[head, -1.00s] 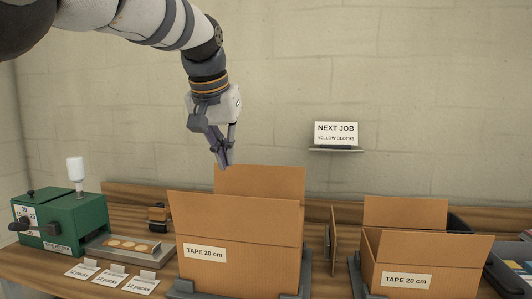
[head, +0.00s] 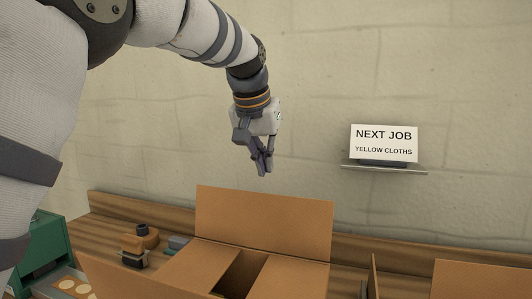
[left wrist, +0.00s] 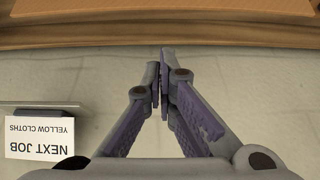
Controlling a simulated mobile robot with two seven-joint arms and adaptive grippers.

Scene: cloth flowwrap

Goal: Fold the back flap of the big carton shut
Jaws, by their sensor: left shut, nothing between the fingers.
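The big carton's back flap (head: 265,222) stands upright, a plain brown panel in the head view. Its two side flaps (head: 196,268) lie inward over the opening with a dark gap between them. The front flap (head: 125,278) is raised and partly cut off by the picture's lower edge. My left gripper (head: 264,170) is shut and empty, pointing down above the back flap's top edge, apart from it. In the left wrist view its fingers (left wrist: 161,85) meet; a brown cardboard edge (left wrist: 165,8) shows at the top. My right gripper is out of view.
A second carton's flap (head: 480,279) stands at the lower right. The NEXT JOB sign (head: 384,143) sits on a wall shelf at the right. A tape dispenser-like item (head: 138,247) and a green machine (head: 35,250) are left of the carton.

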